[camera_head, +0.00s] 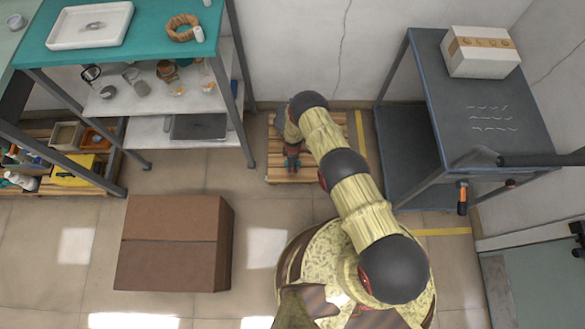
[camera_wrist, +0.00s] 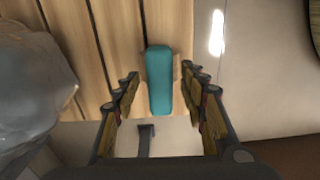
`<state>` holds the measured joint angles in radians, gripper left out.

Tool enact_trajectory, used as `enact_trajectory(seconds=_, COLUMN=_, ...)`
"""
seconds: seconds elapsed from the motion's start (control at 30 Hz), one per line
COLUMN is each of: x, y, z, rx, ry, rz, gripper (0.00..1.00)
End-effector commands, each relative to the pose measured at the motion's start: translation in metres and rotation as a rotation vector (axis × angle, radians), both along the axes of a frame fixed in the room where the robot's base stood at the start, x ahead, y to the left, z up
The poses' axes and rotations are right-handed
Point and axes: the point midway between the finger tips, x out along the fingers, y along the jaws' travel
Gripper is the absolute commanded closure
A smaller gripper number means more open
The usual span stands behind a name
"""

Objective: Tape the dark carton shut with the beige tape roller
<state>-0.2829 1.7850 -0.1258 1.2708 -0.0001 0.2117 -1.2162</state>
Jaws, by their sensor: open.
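The dark carton (camera_head: 165,268) is a brown box on the floor at lower left in the head view. Its top flaps lie closed, with a seam across the top. My gripper (camera_wrist: 160,82) is open over a wooden pallet. Between its fingers, in the wrist view, is a teal, handle-like piece (camera_wrist: 159,70) with a beige part partly showing behind it. It may belong to the beige tape roller, but I cannot tell for sure. The fingers stand on both sides of it, with gaps. In the head view my gripper (camera_head: 291,162) is small and hides most of what is there.
The wooden pallet (camera_head: 283,176) lies between a teal-topped shelf (camera_head: 135,40) and a dark metal table (camera_head: 450,60) bearing a white box (camera_head: 481,56). A greyish, glossy lump (camera_wrist: 32,85) is close left of my gripper. Floor between pallet and carton is clear.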

Motion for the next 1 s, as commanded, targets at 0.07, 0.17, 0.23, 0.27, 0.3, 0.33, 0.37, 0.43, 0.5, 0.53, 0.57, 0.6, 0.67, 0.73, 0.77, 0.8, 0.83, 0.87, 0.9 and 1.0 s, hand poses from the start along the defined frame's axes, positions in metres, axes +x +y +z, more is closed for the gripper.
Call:
enact_trajectory(seconds=0.07, x=0.0001, y=0.0000, z=0.0001, rx=0.000, ry=0.000, rz=0.000, gripper=0.58)
enact_trajectory(seconds=0.17, x=0.0004, y=0.0001, z=0.0003, rx=0.000, ry=0.000, rz=0.000, gripper=0.58)
enact_trajectory(seconds=0.23, x=0.0009, y=0.0002, z=0.0007, rx=0.000, ry=-0.001, rz=0.000, gripper=0.58)
enact_trajectory(seconds=0.27, x=0.0005, y=0.0002, z=0.0005, rx=0.000, ry=-0.001, rz=0.000, gripper=0.58)
enact_trajectory(seconds=0.3, x=0.0003, y=0.0001, z=0.0003, rx=0.000, ry=0.000, rz=0.000, gripper=0.58)
enact_trajectory(seconds=0.33, x=0.0002, y=0.0001, z=0.0003, rx=0.000, ry=0.000, rz=0.000, gripper=0.58)
enact_trajectory(seconds=0.37, x=0.0002, y=0.0001, z=0.0003, rx=0.000, ry=0.000, rz=0.000, gripper=0.58)
enact_trajectory(seconds=0.43, x=0.0001, y=0.0000, z=0.0002, rx=0.000, ry=0.000, rz=0.000, gripper=0.58)
enact_trajectory(seconds=0.5, x=0.0001, y=0.0001, z=0.0003, rx=0.000, ry=0.000, rz=0.000, gripper=0.58)
enact_trajectory(seconds=0.53, x=-0.0002, y=0.0000, z=0.0002, rx=0.000, ry=0.000, rz=0.000, gripper=0.58)
enact_trajectory(seconds=0.57, x=-0.0005, y=-0.0001, z=0.0001, rx=0.000, ry=0.000, rz=0.000, gripper=0.58)
enact_trajectory(seconds=0.6, x=0.0001, y=0.0001, z=0.0003, rx=0.000, ry=0.000, rz=0.000, gripper=0.58)
enact_trajectory(seconds=0.67, x=0.0002, y=0.0001, z=0.0003, rx=0.000, ry=-0.001, rz=0.000, gripper=0.58)
enact_trajectory(seconds=0.73, x=0.0000, y=0.0001, z=0.0002, rx=0.000, ry=0.000, rz=0.000, gripper=0.58)
enact_trajectory(seconds=0.77, x=0.0000, y=0.0001, z=0.0002, rx=0.000, ry=0.000, rz=0.000, gripper=0.60)
enact_trajectory(seconds=0.8, x=-0.0001, y=0.0000, z=0.0002, rx=0.000, ry=0.000, rz=0.000, gripper=0.62)
enact_trajectory(seconds=0.83, x=-0.0001, y=0.0000, z=0.0002, rx=0.000, ry=0.000, rz=0.000, gripper=0.64)
enact_trajectory(seconds=0.87, x=-0.0002, y=0.0000, z=0.0001, rx=0.000, ry=0.000, rz=0.000, gripper=0.66)
enact_trajectory(seconds=0.9, x=-0.0002, y=0.0000, z=0.0001, rx=0.000, ry=0.000, rz=0.000, gripper=0.68)
enact_trajectory(seconds=1.0, x=-0.0002, y=0.0000, z=0.0001, rx=0.000, ry=0.000, rz=0.000, gripper=0.73)
